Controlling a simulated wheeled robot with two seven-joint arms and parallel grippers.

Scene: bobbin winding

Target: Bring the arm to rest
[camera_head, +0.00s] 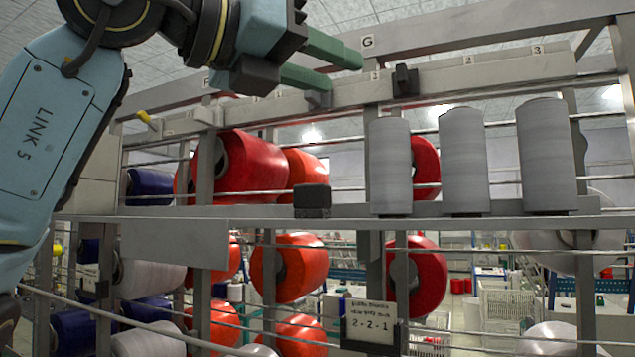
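My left arm (45,125) comes in from the left edge and rises to the top of the view. Its gripper (338,71) points right, in front of the upper rail of the bobbin rack. Its two green fingers are apart with nothing between them. Three grey bobbins stand upright in a row on the rack's shelf, to the right of and below the gripper: the left one (390,165), the middle one (465,160) and the right one (547,155). My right gripper is not in view.
The metal shelf (270,212) and rail (480,82) cross the view. A small black block (312,200) is on the shelf. Red spools (250,165), orange ones (290,268) and white ones (150,278) hang behind thin bars. A label (370,320) reads 2-2-1.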

